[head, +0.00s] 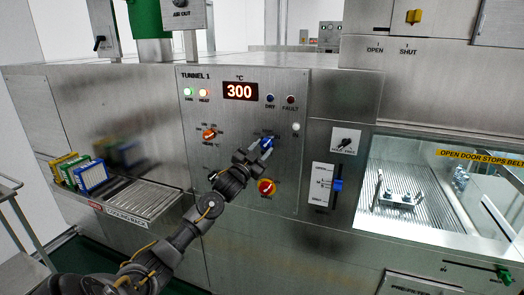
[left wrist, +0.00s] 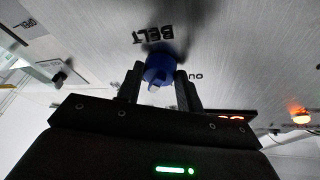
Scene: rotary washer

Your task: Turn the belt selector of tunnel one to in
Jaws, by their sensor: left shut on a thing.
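The tunnel 1 panel (head: 225,115) is a metal plate with a red display reading 300. The belt selector is a blue knob (head: 266,143) on its right side. In the left wrist view the blue knob (left wrist: 160,70) sits under the upside-down word BELT. My left gripper (head: 262,150) is at the knob, its two fingers (left wrist: 161,85) on either side of it and shut on it. The knob's pointer direction and most of its labels are hidden or too small to read. My right gripper is not in view.
A blue slider (head: 338,185) and a black switch (head: 346,143) are to the right. A cooling rack (head: 145,200) juts out at left.

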